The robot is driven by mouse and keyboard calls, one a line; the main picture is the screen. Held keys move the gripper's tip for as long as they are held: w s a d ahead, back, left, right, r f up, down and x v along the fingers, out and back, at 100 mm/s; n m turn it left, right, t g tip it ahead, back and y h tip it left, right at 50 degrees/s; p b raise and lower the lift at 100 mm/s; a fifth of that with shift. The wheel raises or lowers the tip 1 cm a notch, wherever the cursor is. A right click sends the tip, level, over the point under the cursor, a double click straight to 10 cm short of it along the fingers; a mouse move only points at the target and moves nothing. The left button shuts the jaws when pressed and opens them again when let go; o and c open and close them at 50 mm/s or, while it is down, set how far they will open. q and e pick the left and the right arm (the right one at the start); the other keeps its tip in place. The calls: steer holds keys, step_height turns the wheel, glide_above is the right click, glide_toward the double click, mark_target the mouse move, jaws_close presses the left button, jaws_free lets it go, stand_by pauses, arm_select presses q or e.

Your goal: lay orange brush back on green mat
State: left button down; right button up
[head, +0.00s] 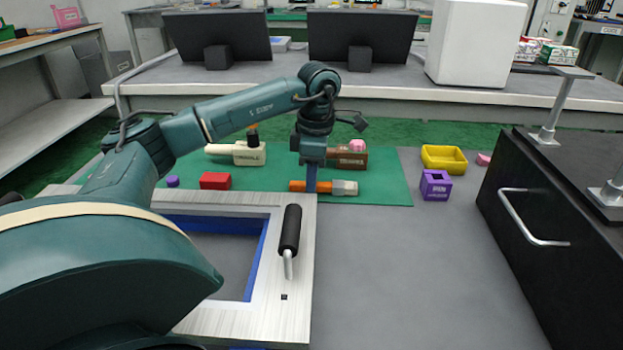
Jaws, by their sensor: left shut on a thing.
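The orange brush (325,187) has an orange handle and a pale block-like end pointing right. My left gripper (311,184) reaches down from above and is shut on the brush's orange part. The brush lies level across the picture, over the front right part of the green mat (385,182). I cannot tell whether it touches the mat or is held just above it. The gripper hides part of the handle. My right gripper is not in view.
On the mat are a red block (215,181), a purple piece (172,181), a cream block (249,153) and a brown box (352,160). A metal frame with a black handle (290,231) stands in front. A yellow tray (444,158) and purple box (436,187) lie right.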

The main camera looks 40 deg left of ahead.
arm_select(q)
steer(key=c, duration=1.3)
jaws_free()
steer(key=shift+c, duration=0.2)
steer(key=r+p, duration=0.1)
steer(key=r, duration=0.2)
steer(key=r+p, duration=0.2)
steer(key=r, duration=0.2)
steer(key=shift+w+d, duration=0.15)
steer(key=shift+w, duration=0.05)
steer(key=shift+r, duration=0.3)
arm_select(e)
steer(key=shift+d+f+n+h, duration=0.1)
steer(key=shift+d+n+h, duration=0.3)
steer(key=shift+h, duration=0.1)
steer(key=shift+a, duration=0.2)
